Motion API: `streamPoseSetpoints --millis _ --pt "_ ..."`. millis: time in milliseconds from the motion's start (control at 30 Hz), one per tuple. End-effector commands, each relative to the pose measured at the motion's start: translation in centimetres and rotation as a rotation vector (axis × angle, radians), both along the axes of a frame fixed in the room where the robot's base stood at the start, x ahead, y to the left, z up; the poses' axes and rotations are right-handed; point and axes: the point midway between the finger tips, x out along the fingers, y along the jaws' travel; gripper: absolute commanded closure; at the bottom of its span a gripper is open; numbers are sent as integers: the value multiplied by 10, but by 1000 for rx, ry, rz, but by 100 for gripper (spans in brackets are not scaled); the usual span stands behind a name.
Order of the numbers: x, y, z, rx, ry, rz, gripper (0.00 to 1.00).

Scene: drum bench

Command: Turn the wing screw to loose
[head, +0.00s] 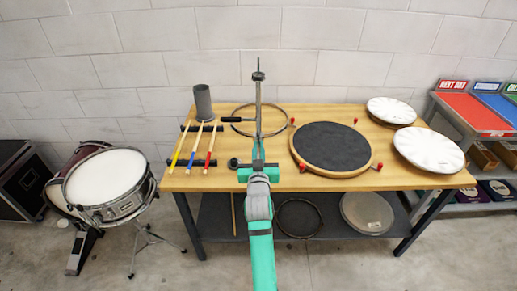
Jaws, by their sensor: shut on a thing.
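A thin upright metal stand (259,105) rises at the middle of the bench, with a small dark fitting (258,76) at its top and a dark-handled side bar (231,120) crossing it lower down. My gripper (257,150) reaches in from the front at the lower part of the stand. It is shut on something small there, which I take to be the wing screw. The wing screw itself does not show clearly; my wrist and fingers hide it, so I cannot tell how far it is turned.
On the wooden bench (440,181) lie several sticks (181,146), a grey cylinder (203,102), a hoop (281,112), a round dark pad (332,147) with red-tipped pieces and two white discs (428,148). A snare drum (108,181) stands left; a coloured rack (478,112) stands right.

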Motion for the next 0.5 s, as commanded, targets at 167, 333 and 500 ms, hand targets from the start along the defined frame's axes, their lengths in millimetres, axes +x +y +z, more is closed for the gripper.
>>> streamPoseSetpoints --millis 167,333,500 --pt "0 0 0 -85 1 -1 100" --pt "0 1 -1 -219 1 0 100" --pt "0 2 -1 -379 1 0 100"
